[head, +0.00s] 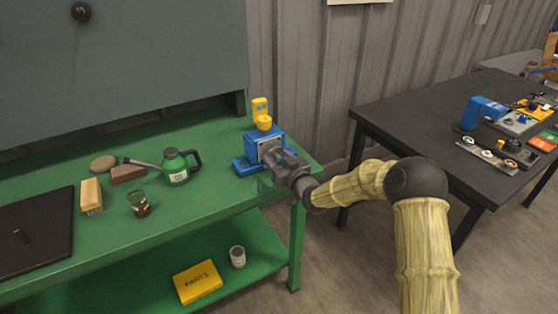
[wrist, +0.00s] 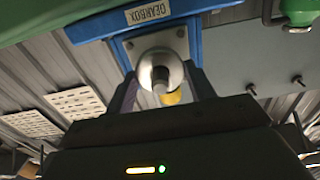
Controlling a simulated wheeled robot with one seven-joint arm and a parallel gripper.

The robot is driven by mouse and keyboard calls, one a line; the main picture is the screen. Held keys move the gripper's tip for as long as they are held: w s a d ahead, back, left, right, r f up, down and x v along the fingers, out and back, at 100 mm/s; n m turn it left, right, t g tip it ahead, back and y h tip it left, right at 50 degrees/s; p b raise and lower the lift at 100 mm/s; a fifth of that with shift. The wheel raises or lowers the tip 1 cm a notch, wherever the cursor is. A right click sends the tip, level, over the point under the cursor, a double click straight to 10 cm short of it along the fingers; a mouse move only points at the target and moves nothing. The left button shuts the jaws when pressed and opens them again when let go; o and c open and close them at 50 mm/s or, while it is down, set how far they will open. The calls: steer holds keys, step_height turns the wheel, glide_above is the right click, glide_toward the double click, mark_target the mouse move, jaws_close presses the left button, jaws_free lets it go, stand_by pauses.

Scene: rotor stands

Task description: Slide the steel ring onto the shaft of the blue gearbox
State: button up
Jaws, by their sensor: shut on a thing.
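The steel ring (wrist: 148,66) is in front of the face plate, between the fingers of my gripper (wrist: 160,88). My gripper is shut on it. The shaft end (wrist: 160,86) shows at the middle of the ring, which appears to be around it. How far along the shaft it sits, I cannot tell. In the head view my gripper (head: 275,161) hides ring and shaft.
A green oil can (head: 176,170), a glass jar (head: 138,204), a yellow-topped brush (head: 91,196) and a black mat (head: 35,235) lie left on the bench (head: 215,205). A dark table (head: 420,115) with several parts stands at the right. Bare floor separates them.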

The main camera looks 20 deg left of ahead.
steer(key=shift+w+a, duration=0.35)
steer(key=shift+a, duration=0.1)
stand_by(0.3)
steer(key=o, duration=1.5)
steer(key=shift+c, duration=0.2)
steer(key=shift+s+d, duration=0.1)
steer(key=shift+d, duration=0.05)
steer(key=b+v, duration=0.2)
steer(key=v, duration=0.6)
steer(key=shift+s+d, duration=0.25)
steer(key=shift+s, duration=0.05)
stand_by(0.5)
